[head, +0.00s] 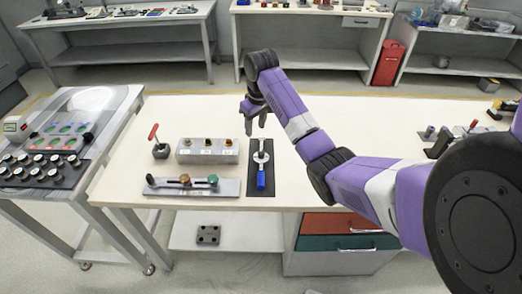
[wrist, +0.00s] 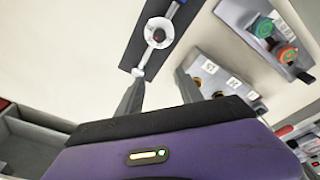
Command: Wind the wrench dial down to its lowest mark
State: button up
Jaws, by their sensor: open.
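The wrench dial (head: 261,158) is a pale round disc with a dark centre on a black base plate on the workbench. Its blue handle (head: 261,181) points toward the bench's front edge. In the wrist view the dial (wrist: 158,33) shows at the top, beyond the fingertips, with a pale bar running from it toward my gripper. The dial's marks are too small to read. My gripper (head: 256,128) is above the far end of the base plate, fingers pointing down. In the wrist view its two fingers (wrist: 157,90) are apart with nothing between them.
The bench right of the dial is partly behind my arm.

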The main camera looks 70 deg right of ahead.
aim_at(261, 153)
jog(key=s+a, duration=0.1)
jog(key=s+f+g+y, duration=0.1)
jog(key=shift+s+a, duration=0.4)
jog(key=shift+s+a+f+g, duration=0.15)
jog(key=shift+g, duration=0.15)
jog(key=shift+f+b, duration=0.95)
jog(key=shift+f, duration=2.7)
grip_shut()
